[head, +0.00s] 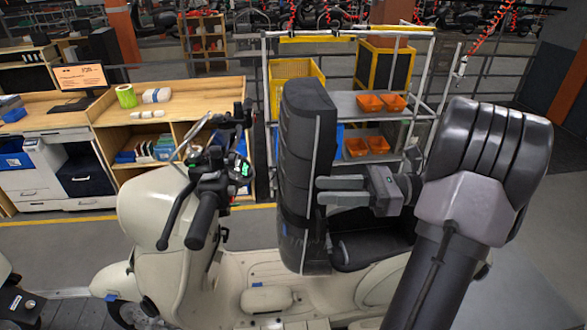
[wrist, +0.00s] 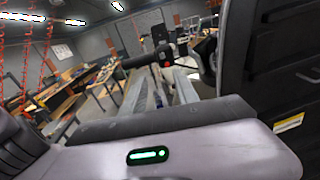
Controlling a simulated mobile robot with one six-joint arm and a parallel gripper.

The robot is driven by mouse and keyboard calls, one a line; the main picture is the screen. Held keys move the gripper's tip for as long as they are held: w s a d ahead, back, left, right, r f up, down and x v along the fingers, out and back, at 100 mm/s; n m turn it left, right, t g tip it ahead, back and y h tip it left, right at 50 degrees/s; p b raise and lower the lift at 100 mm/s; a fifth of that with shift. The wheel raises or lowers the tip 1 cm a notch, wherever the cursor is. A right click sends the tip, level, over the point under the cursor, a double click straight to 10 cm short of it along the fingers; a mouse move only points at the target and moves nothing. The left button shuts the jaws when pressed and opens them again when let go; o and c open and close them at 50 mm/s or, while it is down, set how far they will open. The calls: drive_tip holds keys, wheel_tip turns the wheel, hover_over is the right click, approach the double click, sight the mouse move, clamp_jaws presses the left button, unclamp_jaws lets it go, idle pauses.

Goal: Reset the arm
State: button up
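My gripper (head: 322,191) is at the right side of the raised black seat (head: 305,130) of a cream scooter (head: 160,215) in the head view. Its two grey fingers point left and show a narrow gap, with nothing visible held between them. I cannot tell whether the fingertips touch the seat. My arm reaches up from the lower right and bends back toward the seat.
The handlebar with its grips (head: 202,220) stands left of the seat. Behind are a wooden workbench (head: 190,92), a yellow crate (head: 297,70) and a rack shelf with orange bins (head: 370,103). Grey floor on the right is open.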

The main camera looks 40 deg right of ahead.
drive_tip(key=s+a+f+n+g+h+b, duration=0.2)
drive_tip(key=a+f+n+g+h+b, duration=0.2)
drive_tip(key=a+f+n+g+b, duration=1.15)
drive_tip(key=s+a+f+n+t+h+b, duration=0.1)
drive_tip(key=a+f+n+t+h+b, duration=0.2)
drive_tip(key=a+f+b, duration=0.3)
drive_tip(key=s+a+f+n+t+h+b, duration=0.2)
drive_tip(key=a+f+n+t+h+b, duration=0.2)
drive_tip(key=f+b, duration=0.8)
drive_tip(key=shift+s+a+f+t+h, duration=0.15)
drive_tip(key=shift+a+f+t+h, duration=0.15)
drive_tip(key=shift+a+f+t, duration=1.2)
